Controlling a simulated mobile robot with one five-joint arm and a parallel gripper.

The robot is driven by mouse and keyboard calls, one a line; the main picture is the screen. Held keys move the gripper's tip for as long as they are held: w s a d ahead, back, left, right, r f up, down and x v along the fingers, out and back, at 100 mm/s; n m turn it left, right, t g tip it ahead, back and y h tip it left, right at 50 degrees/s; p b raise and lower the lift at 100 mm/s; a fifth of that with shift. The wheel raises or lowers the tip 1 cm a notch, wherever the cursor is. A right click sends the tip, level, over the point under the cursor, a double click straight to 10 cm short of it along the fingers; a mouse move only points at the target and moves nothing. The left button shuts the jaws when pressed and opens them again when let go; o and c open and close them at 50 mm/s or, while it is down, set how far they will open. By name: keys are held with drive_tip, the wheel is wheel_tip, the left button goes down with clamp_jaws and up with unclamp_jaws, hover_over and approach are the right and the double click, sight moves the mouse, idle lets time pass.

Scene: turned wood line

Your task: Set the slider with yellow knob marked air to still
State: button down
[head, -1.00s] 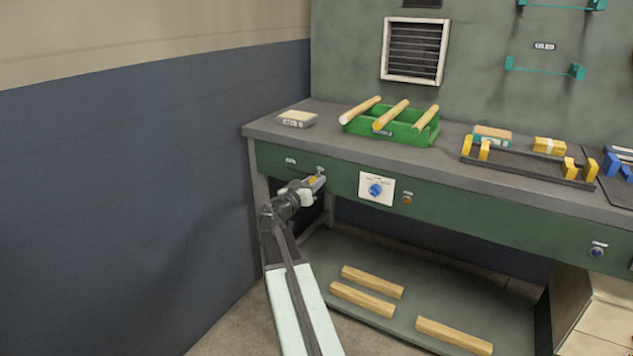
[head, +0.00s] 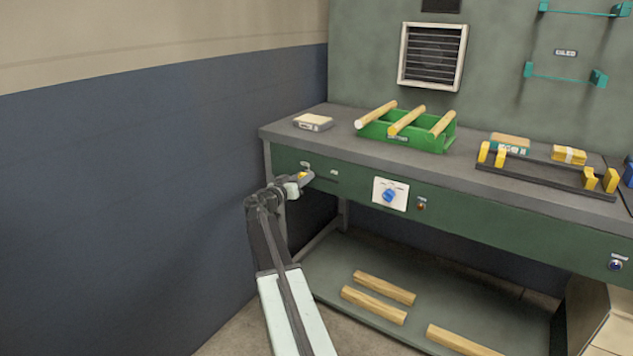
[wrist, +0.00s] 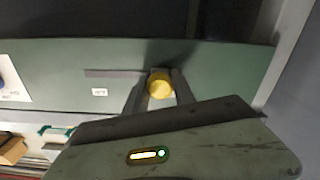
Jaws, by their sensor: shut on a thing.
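The yellow knob (head: 303,177) of the slider sits on the green front panel of the bench, near its left end. My gripper (head: 299,180) is shut on it; the wrist view shows the yellow knob (wrist: 160,86) between the two fingers (wrist: 158,94). The dark slider slot (wrist: 112,73) runs away to the left of the knob in the wrist view, and to the right of it in the head view. The knob is at or near the slot's left end as the head view shows it. Small white labels (head: 305,164) by the slot are too small to read.
A green rack (head: 437,142) with wooden rods stands on the bench above. A blue wall (head: 150,190) is close on the left.

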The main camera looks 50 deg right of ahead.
drive_tip(key=shift+w+a, duration=0.2)
drive_tip(key=shift+w, duration=0.4)
drive_tip(key=shift+w+a, duration=0.15)
drive_tip(key=shift+w, duration=0.45)
drive_tip(key=c, duration=1.1)
unclamp_jaws()
drive_tip(key=shift+w, duration=0.1)
drive_tip(key=shift+o, duration=0.2)
drive_tip(key=s+a, duration=0.1)
drive_tip(key=a, duration=0.6)
drive_tip(key=shift+s+a, duration=0.3)
